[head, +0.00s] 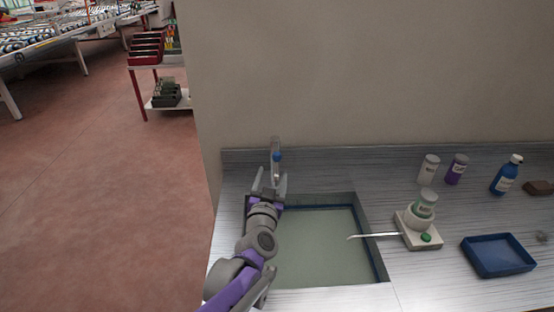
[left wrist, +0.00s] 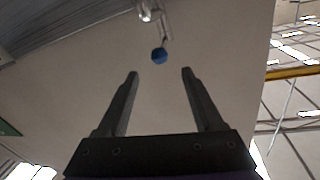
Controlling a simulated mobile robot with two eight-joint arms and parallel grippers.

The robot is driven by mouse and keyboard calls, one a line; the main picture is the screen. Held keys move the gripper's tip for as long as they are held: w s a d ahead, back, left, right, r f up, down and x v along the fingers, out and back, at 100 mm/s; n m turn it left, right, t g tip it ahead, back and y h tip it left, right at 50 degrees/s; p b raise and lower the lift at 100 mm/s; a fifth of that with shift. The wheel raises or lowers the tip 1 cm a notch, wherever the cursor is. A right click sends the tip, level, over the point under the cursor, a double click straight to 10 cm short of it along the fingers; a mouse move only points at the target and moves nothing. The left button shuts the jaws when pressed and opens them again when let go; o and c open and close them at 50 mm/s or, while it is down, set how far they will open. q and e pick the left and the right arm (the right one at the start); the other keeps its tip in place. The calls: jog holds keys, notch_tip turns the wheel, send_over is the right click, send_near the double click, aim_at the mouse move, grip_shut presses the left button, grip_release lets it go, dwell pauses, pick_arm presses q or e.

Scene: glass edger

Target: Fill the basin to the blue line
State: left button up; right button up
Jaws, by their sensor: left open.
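The basin (head: 322,262) is set into the metal counter, and a blue line (head: 366,240) runs along its inner wall near the rim. Its inside looks pale grey-green; I cannot tell how high any water stands. A faucet (head: 275,150) with a blue knob (head: 276,157) rises behind the basin's back left corner. The knob also shows in the left wrist view (left wrist: 159,56), ahead of the fingers. My left gripper (head: 268,180) is open and empty, just in front of the faucet and apart from the knob. My right gripper is not in view.
Right of the basin, a white device (head: 418,238) with a green button holds a labelled jar, its thin spout over the basin. A blue tray (head: 498,256), a white jar (head: 429,168), a purple jar (head: 457,168) and a blue bottle (head: 506,176) stand further right. A wall closes the back.

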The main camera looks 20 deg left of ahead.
aim_at(276, 159)
pick_arm(q)
jog(key=p+x, duration=0.1)
jog(key=x, duration=0.9)
jog(key=shift+w+p, duration=0.1)
jog(key=shift+p, duration=0.25)
jog(key=shift+c, duration=0.2)
grip_shut()
dwell(0.7)
